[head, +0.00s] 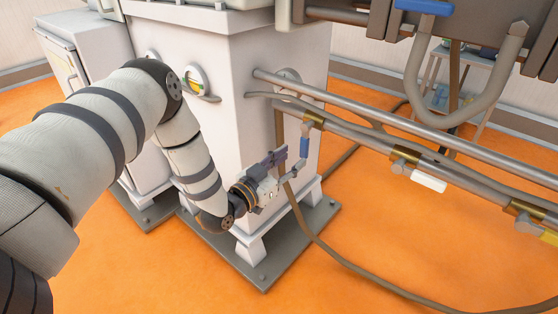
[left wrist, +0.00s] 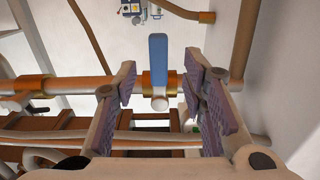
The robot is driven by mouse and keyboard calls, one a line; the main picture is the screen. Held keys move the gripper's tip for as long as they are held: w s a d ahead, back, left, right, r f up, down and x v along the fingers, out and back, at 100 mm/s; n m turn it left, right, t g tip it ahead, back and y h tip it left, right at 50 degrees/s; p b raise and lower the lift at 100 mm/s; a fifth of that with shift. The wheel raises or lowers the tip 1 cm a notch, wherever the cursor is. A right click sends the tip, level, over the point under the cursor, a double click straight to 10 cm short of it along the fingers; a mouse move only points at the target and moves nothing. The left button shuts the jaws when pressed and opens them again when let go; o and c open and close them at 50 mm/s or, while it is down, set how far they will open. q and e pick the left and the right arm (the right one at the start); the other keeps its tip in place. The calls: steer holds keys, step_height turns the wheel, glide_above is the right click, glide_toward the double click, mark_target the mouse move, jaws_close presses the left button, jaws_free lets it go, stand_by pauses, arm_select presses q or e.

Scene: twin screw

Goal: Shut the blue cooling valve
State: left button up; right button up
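The blue cooling valve's handle (head: 304,147) hangs down from a brass valve body (head: 313,118) on the lower pipe, crosswise to that pipe. My left gripper (head: 290,163) is just beside the handle, to its left and slightly below in the head view. In the left wrist view the blue handle (left wrist: 158,62) stands upright, crossing the copper-coloured pipe, with a pale rounded end at the bottom. The left gripper's (left wrist: 161,92) purple finger pads are spread wide on either side of it, with clear gaps. My right gripper is out of both views.
A white-handled valve (head: 429,181) and a yellow-handled valve (head: 549,238) sit farther right along the same pipe. A pale cabinet (head: 235,110) stands behind the left gripper. A thin brown hose (head: 312,232) runs down near it. Orange floor is clear in front.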

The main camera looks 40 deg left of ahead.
arm_select(q)
steer(key=s, duration=0.7)
steer(key=shift+s, duration=0.1)
